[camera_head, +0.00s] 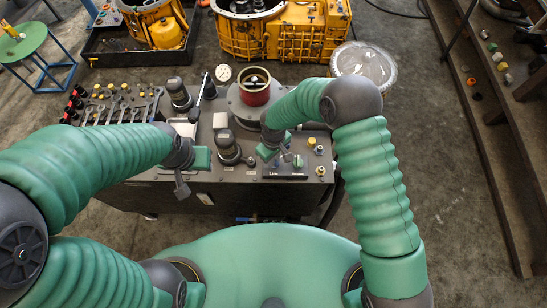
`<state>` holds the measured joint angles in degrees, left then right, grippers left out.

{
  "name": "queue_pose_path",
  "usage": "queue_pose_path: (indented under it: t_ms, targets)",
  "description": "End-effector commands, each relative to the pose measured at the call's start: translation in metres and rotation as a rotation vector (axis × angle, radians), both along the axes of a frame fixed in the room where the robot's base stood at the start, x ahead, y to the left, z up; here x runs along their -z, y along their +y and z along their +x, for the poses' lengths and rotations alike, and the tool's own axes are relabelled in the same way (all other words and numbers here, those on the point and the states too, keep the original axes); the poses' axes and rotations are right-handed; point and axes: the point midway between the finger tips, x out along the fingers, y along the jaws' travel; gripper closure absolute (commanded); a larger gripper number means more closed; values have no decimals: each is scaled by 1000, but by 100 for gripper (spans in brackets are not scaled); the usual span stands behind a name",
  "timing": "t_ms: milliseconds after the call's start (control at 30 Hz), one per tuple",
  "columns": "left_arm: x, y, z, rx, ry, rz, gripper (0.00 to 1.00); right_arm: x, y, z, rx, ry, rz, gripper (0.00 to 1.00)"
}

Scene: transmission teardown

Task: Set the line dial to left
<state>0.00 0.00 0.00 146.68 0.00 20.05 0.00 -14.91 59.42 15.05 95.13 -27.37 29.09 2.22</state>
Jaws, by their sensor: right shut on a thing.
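The small dark panel with a white "Line" label (286,175) sits at the front right of the workbench. My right gripper (286,157) reaches down over this panel and is shut on the line dial. The dial is mostly hidden by the gripper, so I cannot tell which way it points. My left gripper (182,189) hangs over the front edge of the bench, left of the panel and apart from it. It is seen from above, and I cannot tell its opening.
The grey workbench (240,182) holds a red cylinder (254,92), dark upright parts and a row of tools (120,105). Yellow housings (285,38) stand behind. A clear round container (364,64) is at the back right. Shelves line the right side.

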Motion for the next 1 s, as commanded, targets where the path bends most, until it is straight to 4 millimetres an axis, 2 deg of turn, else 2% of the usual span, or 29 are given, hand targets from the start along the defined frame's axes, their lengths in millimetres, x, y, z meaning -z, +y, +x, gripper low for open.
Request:
queue_pose_path:
  t_ms: [467,500,667,1000]
  targets:
    - [1,0,0,0,0,0,64,0,0,0,-21,1,-1,100]
    - [1,0,0,0,0,0,64,0,0,0,-21,1,-1,87]
    - [1,0,0,0,0,0,64,0,0,0,-20,0,0,66]
    - [2,0,0,0,0,0,64,-3,0,1,-19,-1,0,66]
